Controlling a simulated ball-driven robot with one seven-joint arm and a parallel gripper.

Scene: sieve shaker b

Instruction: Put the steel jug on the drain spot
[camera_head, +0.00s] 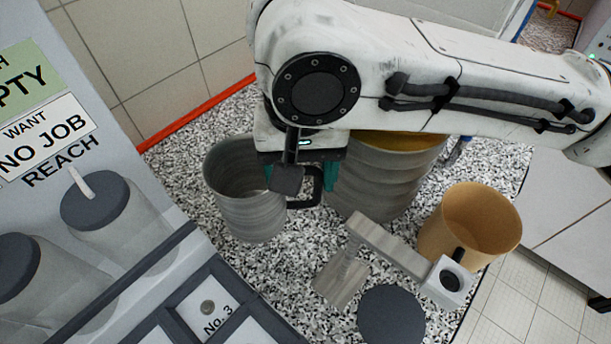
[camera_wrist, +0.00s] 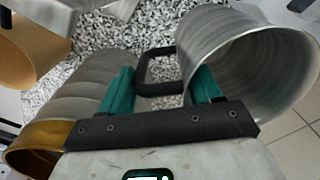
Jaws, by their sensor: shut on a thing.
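The steel jug (camera_head: 245,212) is a grey, open-topped cylinder with a black handle, roughly upright over the speckled counter. I cannot tell whether its base touches the counter. My gripper (camera_head: 301,181) is at the jug's right side, shut on its black handle. In the wrist view the handle (camera_wrist: 142,72) lies between the green fingers of my gripper (camera_wrist: 162,88), and the jug (camera_wrist: 245,62) opens at upper right. A dark round disc (camera_head: 390,316) lies on the counter at front right; I cannot tell whether it is the drain spot.
A ribbed grey container (camera_head: 375,185) with a yellow inside stands close right of my gripper. A tan tub (camera_head: 470,225) and a grey angled stand (camera_head: 400,253) are at the right. A panel with signs (camera_head: 60,140) borders the left. Speckled counter (camera_head: 275,275) is bare in front of the jug.

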